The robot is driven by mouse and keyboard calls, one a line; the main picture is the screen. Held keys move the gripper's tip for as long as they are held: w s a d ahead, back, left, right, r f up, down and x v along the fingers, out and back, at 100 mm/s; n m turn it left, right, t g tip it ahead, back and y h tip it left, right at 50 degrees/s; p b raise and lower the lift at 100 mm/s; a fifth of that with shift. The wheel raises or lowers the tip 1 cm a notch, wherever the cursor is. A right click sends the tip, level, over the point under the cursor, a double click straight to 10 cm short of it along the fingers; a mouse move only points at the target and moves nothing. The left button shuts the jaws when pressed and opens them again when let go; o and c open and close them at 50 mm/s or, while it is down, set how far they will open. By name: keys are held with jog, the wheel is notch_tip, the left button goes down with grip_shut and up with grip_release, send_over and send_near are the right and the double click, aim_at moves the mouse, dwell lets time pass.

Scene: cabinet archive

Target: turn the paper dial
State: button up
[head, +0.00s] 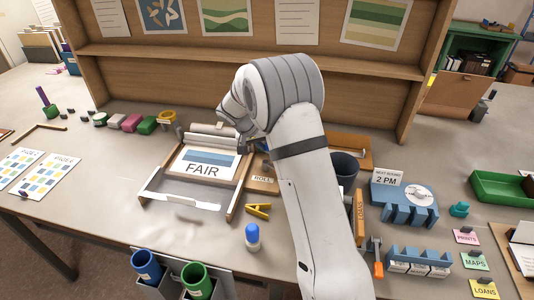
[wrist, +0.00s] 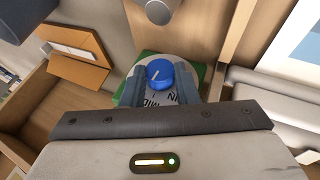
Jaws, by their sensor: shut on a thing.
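The paper dial (wrist: 160,72) shows in the wrist view as a round blue knob with a short white pointer line. It sits on a pale round plate with dark lettering, partly hidden by my fingers, over a green base (wrist: 121,92). My gripper (wrist: 165,88) has its two grey-blue fingers on either side of the knob and is shut on it. In the head view my arm reaches over the bench and hides the dial; only part of my gripper (head: 243,147) shows, beside the frame with the FAIR sheet (head: 203,164).
A yellow clamp (head: 258,210), a blue-capped bottle (head: 252,238) and a dark cup (head: 346,168) stand near my arm. A wooden shelf wall rises behind.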

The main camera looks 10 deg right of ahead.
jog(key=h+b, duration=0.2)
jog(key=a+f+n+g+h+b, duration=0.1)
jog(key=h, duration=0.1)
jog(key=shift+w+b, duration=0.2)
jog(key=shift+b, duration=0.2)
jog(key=shift+a+f+n+g+h+b, duration=0.1)
jog(key=shift+n+g+h+b, duration=0.4)
jog(key=shift+h+b, duration=0.85)
jog(key=shift+h+p, duration=0.3)
jog(key=shift+h, duration=0.25)
jog(key=o, duration=1)
jog(key=shift+b+v, duration=0.4)
jog(key=shift+v, duration=3.55)
